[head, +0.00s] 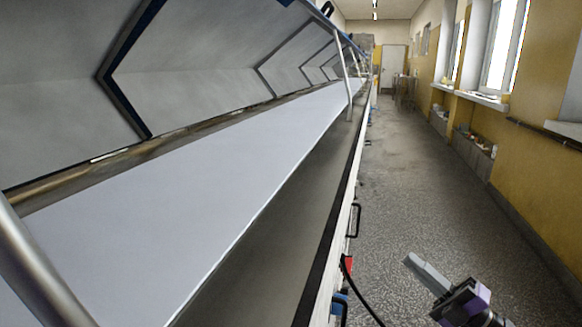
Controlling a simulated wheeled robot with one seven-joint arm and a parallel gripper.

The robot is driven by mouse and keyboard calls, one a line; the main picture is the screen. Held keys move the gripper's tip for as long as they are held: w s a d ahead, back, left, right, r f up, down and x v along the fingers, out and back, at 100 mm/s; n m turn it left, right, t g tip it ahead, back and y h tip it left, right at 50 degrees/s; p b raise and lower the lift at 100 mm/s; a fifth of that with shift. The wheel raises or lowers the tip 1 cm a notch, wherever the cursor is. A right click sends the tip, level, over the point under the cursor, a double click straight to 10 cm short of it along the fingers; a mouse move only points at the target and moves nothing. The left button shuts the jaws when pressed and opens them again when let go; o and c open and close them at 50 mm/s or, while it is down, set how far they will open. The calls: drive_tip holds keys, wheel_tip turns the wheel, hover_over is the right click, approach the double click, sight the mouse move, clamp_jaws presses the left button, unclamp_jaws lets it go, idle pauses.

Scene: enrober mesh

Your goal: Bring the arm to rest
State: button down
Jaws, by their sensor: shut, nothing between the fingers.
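My gripper (428,272) shows at the lower right of the head view, with its pale grey fingers together and nothing between them. Behind the fingers is the dark and purple body of my wrist, partly cut off by the bottom edge. The gripper is over the floor of the aisle, to the right of the long machine and apart from it.
A long machine with a pale belt (200,190) and a raised grey hood (190,70) fills the left. Black handles (355,220) and a cable (362,295) are on its near side. The speckled aisle floor (410,180) is clear up to the yellow wall (545,185).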

drive_tip(key=s+a+f+m+h, duration=0.2)
drive_tip(key=s+f+m+h, duration=0.3)
drive_tip(key=s+m, duration=0.75)
drive_tip(key=s+a+f+m+h, duration=0.25)
drive_tip(key=s+m+h, duration=0.35)
drive_tip(key=s, duration=1.3)
drive_tip(key=s+a+f+m+h, duration=0.2)
drive_tip(key=s+f+m+h, duration=0.55)
drive_tip(key=s, duration=0.85)
wheel_tip(320, 180, up, 28)
drive_tip(key=m+y+p, duration=0.1)
drive_tip(key=p, duration=2.4)
drive_tip(key=shift+w+d+r+g+p, duration=0.15)
drive_tip(key=shift+w+g+p, duration=0.15)
drive_tip(key=shift+g, duration=0.1)
